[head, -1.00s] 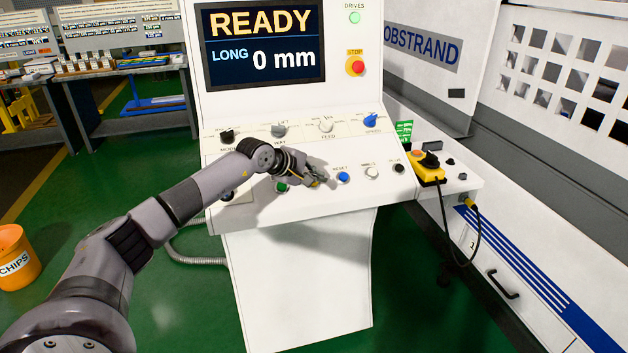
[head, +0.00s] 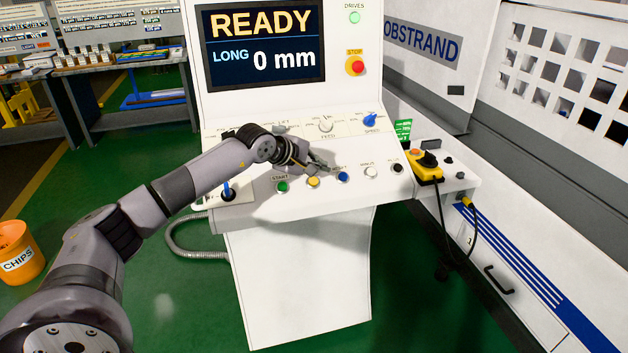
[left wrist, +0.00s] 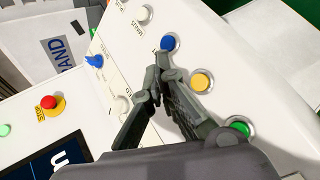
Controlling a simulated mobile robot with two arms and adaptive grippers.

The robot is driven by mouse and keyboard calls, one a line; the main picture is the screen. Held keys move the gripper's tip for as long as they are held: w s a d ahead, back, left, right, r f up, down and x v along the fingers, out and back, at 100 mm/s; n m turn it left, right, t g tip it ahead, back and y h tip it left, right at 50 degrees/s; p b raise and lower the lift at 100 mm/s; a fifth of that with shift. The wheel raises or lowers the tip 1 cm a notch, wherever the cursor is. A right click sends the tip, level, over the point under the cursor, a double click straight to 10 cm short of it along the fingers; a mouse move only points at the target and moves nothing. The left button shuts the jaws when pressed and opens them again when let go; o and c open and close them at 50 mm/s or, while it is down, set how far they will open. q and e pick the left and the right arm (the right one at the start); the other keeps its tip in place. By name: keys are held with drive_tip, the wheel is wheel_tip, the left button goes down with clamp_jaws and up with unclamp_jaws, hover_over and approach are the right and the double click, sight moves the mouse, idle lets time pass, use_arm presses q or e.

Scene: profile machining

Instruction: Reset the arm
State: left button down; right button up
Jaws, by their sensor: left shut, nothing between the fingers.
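My left arm reaches in from the left over the white control console (head: 300,320). My left gripper (head: 322,167) is shut and empty, just above the sloped button panel, close to the blue RESET button (head: 343,177) and the yellow button (head: 313,182). In the left wrist view the closed fingertips (left wrist: 158,70) show near the blue button (left wrist: 169,43), with the yellow button (left wrist: 201,82) and the green button (left wrist: 239,128) to their right. Whether the fingers touch the panel cannot be told. My right gripper is not in view.
The screen (head: 264,42) reads READY, LONG 0 mm. A red stop button (head: 355,66) sits beside it. A yellow pendant (head: 425,170) with a black cable is at the console's right. An orange chips bucket (head: 20,252) stands on the green floor at left.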

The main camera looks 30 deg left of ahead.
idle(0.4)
